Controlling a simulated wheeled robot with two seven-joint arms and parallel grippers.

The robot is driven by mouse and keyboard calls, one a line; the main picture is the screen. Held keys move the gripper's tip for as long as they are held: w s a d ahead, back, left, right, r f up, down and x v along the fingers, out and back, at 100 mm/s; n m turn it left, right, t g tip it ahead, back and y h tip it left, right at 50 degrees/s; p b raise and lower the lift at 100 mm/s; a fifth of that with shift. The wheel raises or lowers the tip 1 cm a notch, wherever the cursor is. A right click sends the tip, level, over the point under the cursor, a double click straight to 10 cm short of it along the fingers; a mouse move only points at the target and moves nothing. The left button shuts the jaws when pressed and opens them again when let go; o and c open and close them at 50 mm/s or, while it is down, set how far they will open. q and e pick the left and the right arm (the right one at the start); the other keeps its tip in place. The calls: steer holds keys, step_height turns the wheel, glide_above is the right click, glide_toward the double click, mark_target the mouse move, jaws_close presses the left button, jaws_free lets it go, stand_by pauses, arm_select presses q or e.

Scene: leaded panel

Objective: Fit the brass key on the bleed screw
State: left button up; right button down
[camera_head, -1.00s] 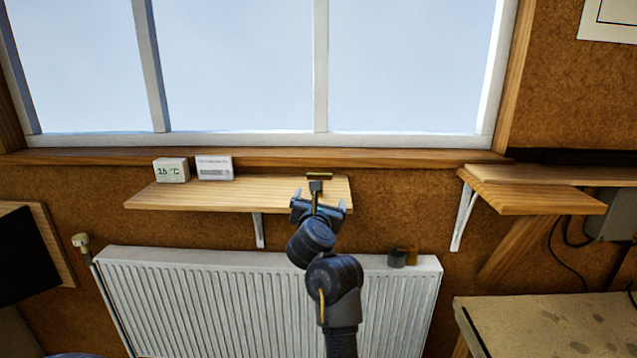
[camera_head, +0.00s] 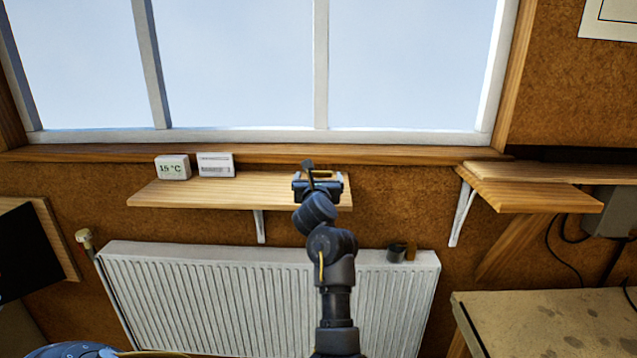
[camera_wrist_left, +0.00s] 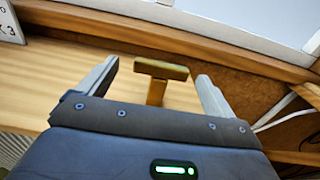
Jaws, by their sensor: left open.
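The brass key (camera_wrist_left: 157,92) is T-shaped and stands upright on the wooden shelf (camera_head: 165,193), its crossbar on top. In the left wrist view it shows between the two fingers of my left gripper (camera_wrist_left: 157,72). The fingers are open, with a gap on each side of the key. In the head view my left gripper (camera_head: 318,184) is over the right end of the shelf and mostly hides the key. The white radiator (camera_head: 190,290) is below the shelf. I cannot make out the bleed screw on it. My right gripper is not in view.
A white thermometer (camera_head: 172,167) reading 15 °C and a white card (camera_head: 215,165) stand at the shelf's left. A second shelf (camera_head: 530,198) is at right.

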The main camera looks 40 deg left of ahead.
mark_target(319, 174)
arm_select(q)
steer(key=p+x, duration=0.3)
steer(key=x, duration=0.1)
steer(key=shift+w+a+r, duration=0.15)
steer(key=shift+w, duration=0.05)
steer(key=shift+w+a, duration=0.2)
steer(key=shift+d, duration=0.1)
steer(key=shift+d, duration=0.1)
steer(key=shift+c, duration=1.4)
steer(key=c, duration=0.8)
